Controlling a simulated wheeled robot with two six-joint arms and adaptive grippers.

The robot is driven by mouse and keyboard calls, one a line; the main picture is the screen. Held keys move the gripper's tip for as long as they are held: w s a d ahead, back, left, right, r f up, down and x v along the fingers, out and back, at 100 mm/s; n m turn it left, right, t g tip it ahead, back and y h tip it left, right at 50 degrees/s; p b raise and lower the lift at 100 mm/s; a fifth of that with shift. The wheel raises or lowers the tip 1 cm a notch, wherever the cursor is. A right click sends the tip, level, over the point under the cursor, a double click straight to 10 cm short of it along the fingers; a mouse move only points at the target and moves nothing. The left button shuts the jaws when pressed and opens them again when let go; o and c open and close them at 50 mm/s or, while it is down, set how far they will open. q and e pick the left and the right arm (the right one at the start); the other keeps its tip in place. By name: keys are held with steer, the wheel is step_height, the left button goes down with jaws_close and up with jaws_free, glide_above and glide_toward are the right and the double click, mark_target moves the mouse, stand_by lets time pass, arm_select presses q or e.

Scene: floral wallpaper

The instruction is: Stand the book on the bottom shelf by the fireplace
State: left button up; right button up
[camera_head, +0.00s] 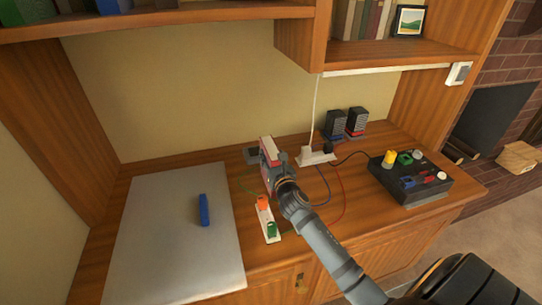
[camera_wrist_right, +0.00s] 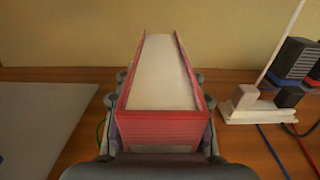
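A red book (camera_head: 267,153) with pale page edges is upright in my right gripper (camera_head: 274,166), over the back middle of the wooden desk. In the right wrist view the book (camera_wrist_right: 163,120) shows its page block and red covers, with the fingers on both sides of it. I cannot tell whether its lower edge touches the desk. A shelf (camera_head: 440,60) at the upper right, next to the brick fireplace (camera_head: 490,110), holds several books and a framed picture (camera_head: 408,21). My left gripper is out of view.
A grey mat (camera_head: 160,240) with a blue block (camera_head: 204,210) lies on the left. A black control box (camera_head: 410,180) stands on the right. An upper shelf (camera_head: 180,16) overhangs the desk.

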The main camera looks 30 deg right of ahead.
steer(key=o, duration=0.4)
steer(key=shift+s+r, duration=0.1)
steer(key=shift+s, duration=0.05)
steer(key=v, duration=1.2)
steer(key=shift+b, duration=0.4)
